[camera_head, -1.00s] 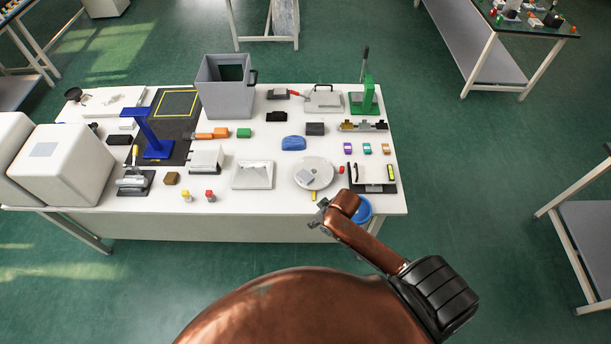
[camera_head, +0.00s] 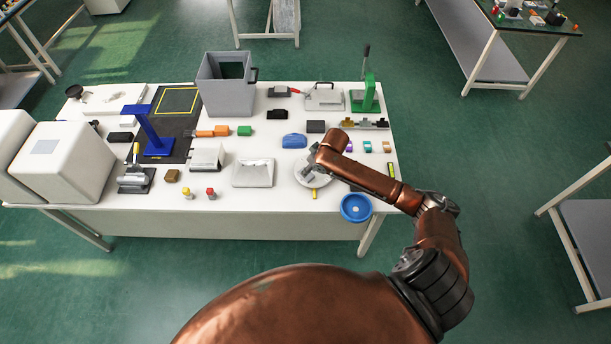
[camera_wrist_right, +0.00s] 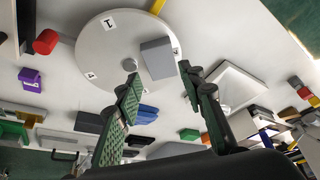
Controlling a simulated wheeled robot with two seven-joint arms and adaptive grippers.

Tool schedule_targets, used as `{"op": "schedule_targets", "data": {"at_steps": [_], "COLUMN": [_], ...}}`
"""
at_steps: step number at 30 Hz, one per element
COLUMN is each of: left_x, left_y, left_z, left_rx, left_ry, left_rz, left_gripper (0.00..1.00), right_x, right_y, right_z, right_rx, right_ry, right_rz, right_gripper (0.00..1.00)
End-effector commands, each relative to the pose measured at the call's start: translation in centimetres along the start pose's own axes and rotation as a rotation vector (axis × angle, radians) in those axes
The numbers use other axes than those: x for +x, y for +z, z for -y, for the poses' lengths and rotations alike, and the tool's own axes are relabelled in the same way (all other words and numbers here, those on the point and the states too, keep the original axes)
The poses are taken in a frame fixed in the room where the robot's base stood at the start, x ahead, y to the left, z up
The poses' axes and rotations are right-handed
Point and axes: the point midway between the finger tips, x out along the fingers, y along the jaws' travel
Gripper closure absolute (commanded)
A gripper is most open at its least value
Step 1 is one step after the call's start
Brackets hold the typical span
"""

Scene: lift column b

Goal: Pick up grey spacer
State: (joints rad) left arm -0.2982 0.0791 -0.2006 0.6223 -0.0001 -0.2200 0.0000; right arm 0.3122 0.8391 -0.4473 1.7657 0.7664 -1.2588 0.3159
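A grey block that looks like the grey spacer (camera_wrist_right: 157,57) rests on a round white disc (camera_wrist_right: 95,52) with numbered labels and a small central knob. In the head view the disc (camera_head: 322,182) is near the table's front right, and my right gripper (camera_head: 314,160) covers part of it and the block. In the wrist view my right gripper (camera_wrist_right: 158,76) is open, with its two fingertips apart and the block appearing just beyond the gap between them. Nothing is held between the fingers. My left gripper is in neither view.
A white tray (camera_head: 253,173) lies left of the disc. A blue bowl (camera_head: 356,208) sits at the front right edge. Small purple (camera_wrist_right: 30,79), red (camera_wrist_right: 46,41) and blue (camera_head: 294,141) items surround the disc. A tall grey bin (camera_head: 226,96) stands at the back.

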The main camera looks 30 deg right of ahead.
Motion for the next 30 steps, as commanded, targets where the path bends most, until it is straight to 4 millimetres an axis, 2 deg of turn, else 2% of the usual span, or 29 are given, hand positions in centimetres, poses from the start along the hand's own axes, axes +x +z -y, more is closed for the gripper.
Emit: {"op": "schedule_targets", "data": {"at_steps": [10,20,30], "left_x": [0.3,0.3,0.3], "left_y": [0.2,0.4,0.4], "left_z": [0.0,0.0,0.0], "left_rx": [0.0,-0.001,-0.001], "left_ry": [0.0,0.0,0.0], "left_rz": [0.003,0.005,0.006], "left_gripper": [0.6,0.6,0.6], "right_x": [4.6,5.3,5.3], "right_y": [0.1,0.1,0.1], "right_z": [0.1,0.1,0.1], "right_rx": [0.0,-0.002,-0.002], "right_ry": [0.0,0.001,0.001], "right_rz": [0.0,-0.001,-0.001], "right_gripper": [0.64,0.64,0.87]}}
